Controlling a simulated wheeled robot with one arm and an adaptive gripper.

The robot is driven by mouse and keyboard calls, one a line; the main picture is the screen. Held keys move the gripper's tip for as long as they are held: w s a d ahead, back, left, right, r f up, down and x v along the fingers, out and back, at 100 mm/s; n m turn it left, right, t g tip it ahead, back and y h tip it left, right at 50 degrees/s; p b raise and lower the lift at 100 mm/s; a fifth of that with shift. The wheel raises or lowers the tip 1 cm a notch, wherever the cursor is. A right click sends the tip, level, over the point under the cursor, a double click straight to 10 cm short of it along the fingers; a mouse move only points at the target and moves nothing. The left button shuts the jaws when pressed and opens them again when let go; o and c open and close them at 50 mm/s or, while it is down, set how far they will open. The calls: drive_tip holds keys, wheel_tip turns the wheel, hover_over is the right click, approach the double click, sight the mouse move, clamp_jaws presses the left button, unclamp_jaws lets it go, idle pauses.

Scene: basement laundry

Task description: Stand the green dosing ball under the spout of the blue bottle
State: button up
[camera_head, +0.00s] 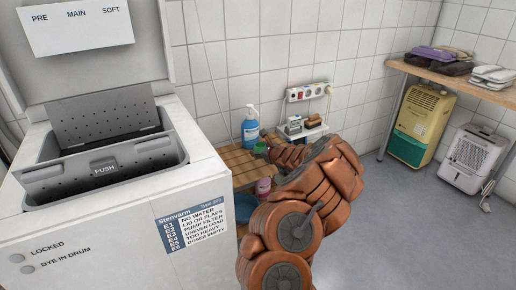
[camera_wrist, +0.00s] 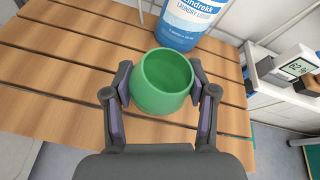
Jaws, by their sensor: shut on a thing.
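The green dosing ball (camera_wrist: 160,88) is an open-topped cup between the two fingers of my gripper (camera_wrist: 162,100) in the wrist view. My gripper is shut on it, one finger on each side. The ball is over the slatted wooden surface, close in front of the blue bottle (camera_wrist: 195,20); I cannot tell if it touches the wood. In the head view the blue bottle (camera_head: 250,128) stands upright with a white pump top. The green ball (camera_head: 259,148) shows small there, and my arm hides most of my gripper. The spout is outside the wrist view.
The slatted wooden shelf (camera_head: 238,160) has bare room left of the ball. A small white shelf with a digital display (camera_wrist: 296,68) is at the right. A white washing machine (camera_head: 110,215) stands at left. A pink container (camera_head: 263,187) and blue basin (camera_head: 244,208) are lower down.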

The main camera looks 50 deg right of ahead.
sight(259, 144)
drive_tip(key=w+d, duration=0.3)
drive_tip(key=w, duration=0.1)
drive_tip(key=shift+w+d+f+b, duration=0.1)
drive_tip(key=shift+d+f+b, duration=0.25)
drive_tip(key=shift+d+f, duration=0.05)
drive_tip(key=shift+w+d, duration=0.5)
drive_tip(key=shift+w, duration=0.3)
wheel_tip(259, 144, down, 4)
drive_tip(key=shift+r+b, duration=0.25)
drive_tip(key=shift+b, duration=0.85)
drive_tip(key=o, duration=1)
drive_tip(key=shift+s+a+r, duration=0.15)
drive_tip(key=shift+s+r, duration=0.15)
drive_tip(key=shift+s, duration=0.15)
drive_tip(key=p+v, duration=0.3)
drive_tip(key=v, duration=0.8)
